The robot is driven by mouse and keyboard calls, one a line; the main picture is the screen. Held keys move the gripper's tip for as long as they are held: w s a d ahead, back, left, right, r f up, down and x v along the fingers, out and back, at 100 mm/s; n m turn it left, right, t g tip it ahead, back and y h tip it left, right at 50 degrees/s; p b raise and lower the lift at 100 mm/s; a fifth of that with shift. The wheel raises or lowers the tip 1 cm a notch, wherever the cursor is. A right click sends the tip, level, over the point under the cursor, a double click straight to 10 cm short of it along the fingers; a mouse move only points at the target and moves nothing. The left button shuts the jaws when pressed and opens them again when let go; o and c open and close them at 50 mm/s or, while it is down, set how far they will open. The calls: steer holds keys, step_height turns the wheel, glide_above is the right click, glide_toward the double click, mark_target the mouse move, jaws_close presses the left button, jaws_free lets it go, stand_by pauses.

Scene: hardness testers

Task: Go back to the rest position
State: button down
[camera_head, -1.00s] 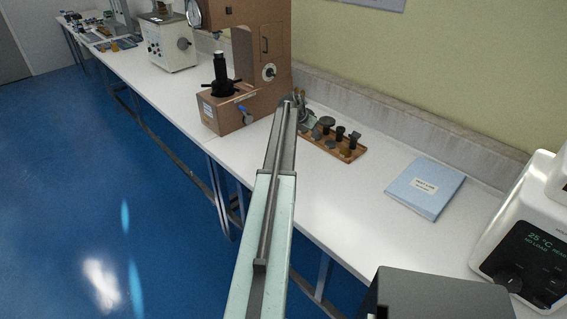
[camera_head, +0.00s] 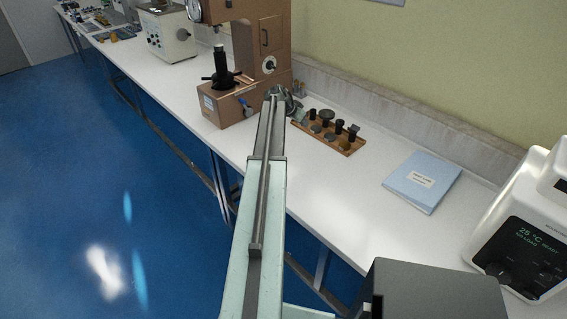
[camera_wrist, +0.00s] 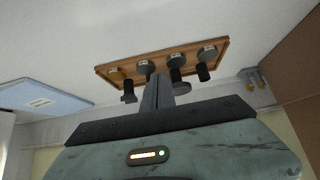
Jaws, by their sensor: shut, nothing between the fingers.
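My gripper (camera_wrist: 157,88) is shut and empty in the wrist view. Its narrow fingers point toward the wooden tray (camera_wrist: 213,47) of dark round pieces and overlap the tray's edge in the picture. I cannot tell the height above the bench. In the head view my arm reaches out over the white bench, and its end (camera_head: 279,96) is between the brown hardness tester (camera_head: 222,108) and the wooden tray (camera_head: 347,150). The fingers themselves are too small to make out there.
A blue booklet (camera_head: 424,181) lies on the white bench (camera_head: 335,205) to the right. A white device with a lit display (camera_head: 525,245) stands at the right edge. A cream tester (camera_head: 168,38) stands farther back. Blue floor (camera_head: 60,170) is clear at left.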

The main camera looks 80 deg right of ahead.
steer(key=w+a, duration=0.1)
steer(key=a, duration=0.2)
steer(key=shift+w, duration=0.4)
